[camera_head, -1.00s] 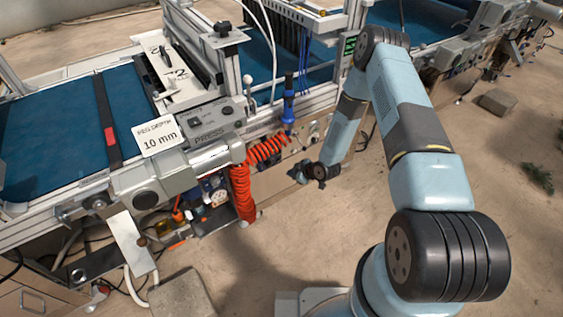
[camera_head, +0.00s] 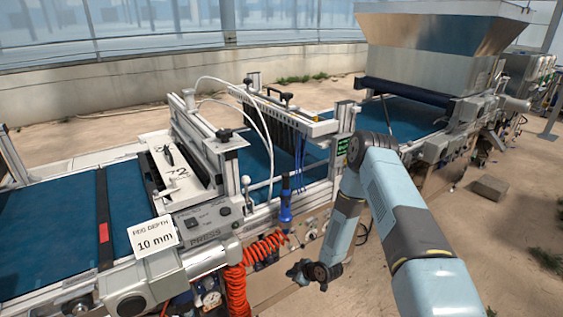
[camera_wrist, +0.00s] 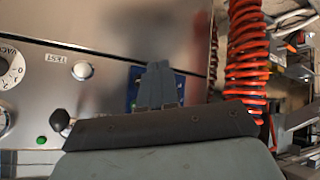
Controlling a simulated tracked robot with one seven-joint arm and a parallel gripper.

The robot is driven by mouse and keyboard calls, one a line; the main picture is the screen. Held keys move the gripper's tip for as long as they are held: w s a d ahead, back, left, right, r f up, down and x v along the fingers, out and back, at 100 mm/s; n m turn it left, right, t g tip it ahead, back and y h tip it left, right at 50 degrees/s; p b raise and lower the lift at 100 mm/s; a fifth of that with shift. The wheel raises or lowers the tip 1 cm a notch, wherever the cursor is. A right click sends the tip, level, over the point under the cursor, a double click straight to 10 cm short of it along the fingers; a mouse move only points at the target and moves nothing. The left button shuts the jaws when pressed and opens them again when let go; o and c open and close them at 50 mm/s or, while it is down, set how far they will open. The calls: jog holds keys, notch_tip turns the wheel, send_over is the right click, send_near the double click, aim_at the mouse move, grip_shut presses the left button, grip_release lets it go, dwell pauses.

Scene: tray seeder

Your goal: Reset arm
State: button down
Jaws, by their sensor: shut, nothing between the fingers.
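My gripper (camera_head: 300,272) hangs low in front of the seeder machine's side panel in the head view, at the end of my bent light-blue arm. In the wrist view my gripper (camera_wrist: 158,84) has its two grey fingers together, with nothing held. The fingers are in front of a metal panel (camera_wrist: 110,60), over a small blue patch. I cannot tell how far they are from the panel.
An orange coiled hose (camera_head: 236,290) hangs left of my gripper; it also shows in the wrist view (camera_wrist: 245,55). A blue-handled tool (camera_head: 286,208) stands above. Blue conveyor belts (camera_head: 50,245) run along the machine. Open floor (camera_head: 500,255) lies to the right, with a grey block (camera_head: 490,188).

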jog(key=w+d+r+h, duration=0.1)
jog(key=w+d+r, duration=0.15)
jog(key=r, duration=0.25)
jog(key=w+d+r+h, duration=0.1)
jog(key=w+r, duration=0.2)
jog(key=r, duration=0.3)
jog(key=s+d+r+m+h, duration=0.15)
jog(key=d+r, duration=0.25)
jog(key=r, duration=0.6)
jog(key=w+d+r+m+h, duration=0.1)
jog(key=d+r+m, duration=0.15)
jog(key=r, duration=0.85)
jog(key=s+d+r+m+h, duration=0.15)
jog(key=d+r, duration=0.25)
jog(key=r, duration=0.6)
jog(key=s+d+r+m+h, duration=0.1)
jog(key=s+d+r+m, duration=0.2)
jog(key=s+r, duration=0.8)
jog(key=s+d+r+m+h, duration=0.1)
jog(key=s+d+r+m, duration=0.2)
jog(key=s+r, duration=0.85)
jog(key=s+r+m, duration=0.2)
jog(key=s, duration=1.1)
jog(key=shift+a+r+m+y, duration=0.15)
jog(key=shift+r+m+y, duration=0.05)
jog(key=shift+m+y, duration=0.15)
jog(key=shift+w+a, duration=0.1)
